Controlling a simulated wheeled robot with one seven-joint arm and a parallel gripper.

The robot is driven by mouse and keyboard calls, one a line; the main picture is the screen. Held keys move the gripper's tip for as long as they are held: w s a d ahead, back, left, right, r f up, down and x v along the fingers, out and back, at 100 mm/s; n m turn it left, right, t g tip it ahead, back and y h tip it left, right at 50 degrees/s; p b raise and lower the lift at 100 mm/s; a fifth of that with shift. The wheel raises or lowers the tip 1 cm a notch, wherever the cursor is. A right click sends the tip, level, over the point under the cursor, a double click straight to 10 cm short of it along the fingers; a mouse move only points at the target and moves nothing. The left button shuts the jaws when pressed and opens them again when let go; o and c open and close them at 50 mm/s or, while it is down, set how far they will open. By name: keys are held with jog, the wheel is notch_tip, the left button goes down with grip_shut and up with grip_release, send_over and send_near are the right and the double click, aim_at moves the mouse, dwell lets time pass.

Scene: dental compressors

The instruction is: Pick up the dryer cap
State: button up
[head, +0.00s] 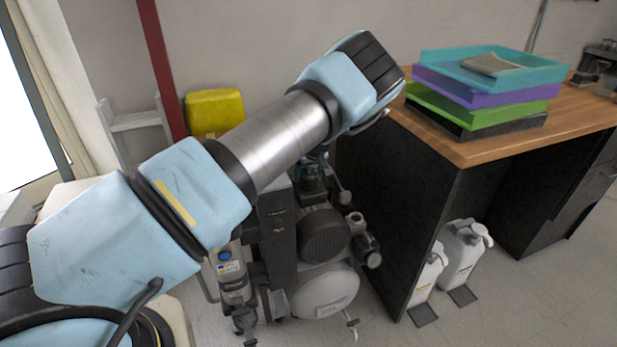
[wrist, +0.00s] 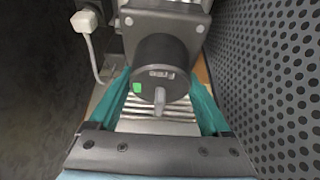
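A black round part with a small green label and a pale nub, seemingly the dryer cap (wrist: 160,68), shows in the middle of the wrist view. It sits against a grey metal block (wrist: 165,18). My gripper (wrist: 160,85) has its two teal fingers apart, one on each side of the black part. I cannot tell whether either finger touches it. In the head view my arm covers most of the gripper and the cap. The compressor unit (head: 323,288), with a pale tank and dark motor, stands below my arm.
A wooden-topped desk (head: 480,148) with a dark side panel is close on the right, bearing stacked trays (head: 440,75). White jugs (head: 462,250) stand under it. A perforated dark panel (wrist: 275,80) is close on the right in the wrist view. A yellow container (head: 214,110) is behind.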

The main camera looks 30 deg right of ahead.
jog(key=c, duration=0.9)
jog(key=shift+r, duration=0.15)
